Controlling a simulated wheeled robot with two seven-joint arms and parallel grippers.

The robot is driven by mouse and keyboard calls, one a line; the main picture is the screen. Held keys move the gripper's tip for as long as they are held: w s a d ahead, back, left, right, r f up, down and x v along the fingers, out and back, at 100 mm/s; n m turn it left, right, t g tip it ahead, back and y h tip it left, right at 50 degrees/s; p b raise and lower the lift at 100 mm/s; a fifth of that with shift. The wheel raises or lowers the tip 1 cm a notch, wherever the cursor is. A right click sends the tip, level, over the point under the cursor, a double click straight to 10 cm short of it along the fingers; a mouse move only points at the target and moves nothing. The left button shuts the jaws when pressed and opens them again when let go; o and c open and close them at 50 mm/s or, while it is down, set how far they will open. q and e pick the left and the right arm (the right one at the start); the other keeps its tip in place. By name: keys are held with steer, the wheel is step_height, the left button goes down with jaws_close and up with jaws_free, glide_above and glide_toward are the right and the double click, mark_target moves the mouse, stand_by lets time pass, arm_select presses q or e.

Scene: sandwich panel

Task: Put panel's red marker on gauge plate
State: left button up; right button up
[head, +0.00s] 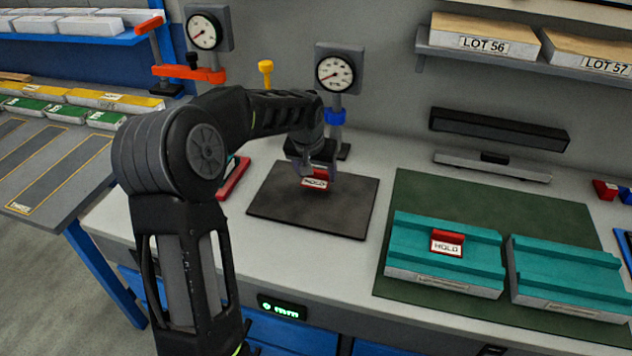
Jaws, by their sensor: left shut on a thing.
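My left gripper (313,170) reaches over the dark gauge plate (345,218) and is shut on a red marker (315,180) with a white HOLD label. The marker is over the middle of the plate; I cannot tell whether it touches it. A dial gauge (335,72) on a stand rises behind the plate. A second red HOLD marker (447,242) sits on the left teal panel (415,235) on the green mat. My right gripper is not in view.
Another teal panel (565,270) lies to the right on the green mat (420,195). A red-framed item (235,178) lies left of the plate, partly behind my arm. Another dial gauge (204,32) and a red clamp (190,73) stand at the back left. Red blocks (604,189) lie far right.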

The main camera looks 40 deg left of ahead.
mark_target(316, 180)
arm_select(q)
steer(key=shift+f, duration=1.85)
steer(key=shift+f, duration=0.2)
steer(key=o, duration=1.4)
steer(key=shift+r, duration=0.15)
steer(key=shift+r+p, duration=0.2)
steer(key=shift+p, duration=0.15)
steer(key=b+v, duration=0.1)
steer(key=v, duration=1)
steer(key=shift+s+d+r, duration=0.2)
steer(key=shift+s+r, duration=0.05)
steer(key=shift+r, duration=0.05)
